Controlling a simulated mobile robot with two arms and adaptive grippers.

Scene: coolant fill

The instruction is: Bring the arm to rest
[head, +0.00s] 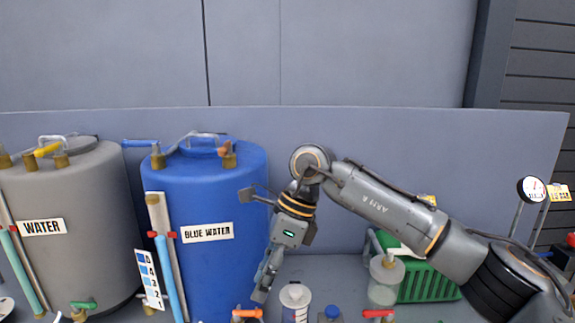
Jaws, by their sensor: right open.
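My right arm (385,200) comes in from the right and bends down at its wrist. My right gripper (263,285) is open and points down, in front of the right edge of the blue tank marked BLUE WATER (205,275). Nothing shows between its fingers, which are seen nearly edge-on. A white-capped container with marks (295,300) stands just right of the fingertips in the picture. I cannot tell whether they touch. My left gripper is out of view.
A grey tank marked WATER (85,255) stands at the left. A green basket (428,284) and a clear jar (384,282) are behind and below my forearm. A round gauge (533,189) stands at the right. Orange (247,313) and red (378,313) handles line the front.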

